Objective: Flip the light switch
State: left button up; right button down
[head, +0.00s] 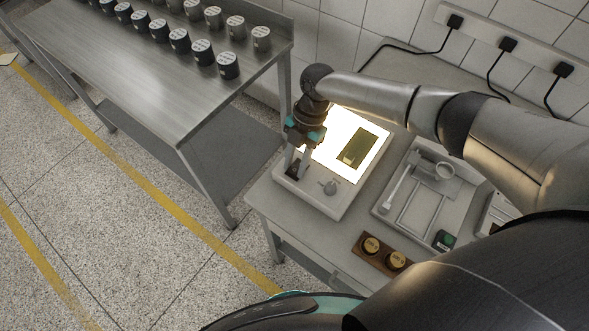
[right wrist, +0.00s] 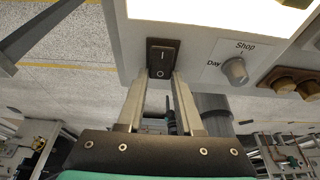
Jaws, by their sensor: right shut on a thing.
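The light switch (right wrist: 162,56) is a dark rocker marked with a line and a circle, set in the front panel of a pale light box (head: 320,198). The lit, glowing panel (head: 370,130) of the box is on. My right gripper (head: 297,164) reaches down to the switch at the box's front left corner. In the right wrist view its two fingertips (right wrist: 165,78) stand on either side of the switch's lower part, shut on it. The fingers partly hide the switch in the head view. My left gripper is not in view.
A knob (head: 328,187) sits right of the switch, with "Day" and "Shop" labels in the wrist view. A dark rectangle (head: 356,147) lies on the lit panel. A grey tray (head: 385,208) and a wooden block with two round pieces (head: 383,253) stand to the right. Several tins line the steel table (head: 130,75).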

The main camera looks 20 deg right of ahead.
jog(key=shift+d+b, duration=0.15)
jog(key=shift+b, duration=0.2)
jog(key=c, duration=0.6)
grip_release()
jog(key=shift+o, duration=0.2)
jog(key=shift+w+r, duration=0.1)
jog(key=v, duration=1.5)
jog(key=shift+w+d, duration=0.2)
jog(key=shift+d, duration=0.05)
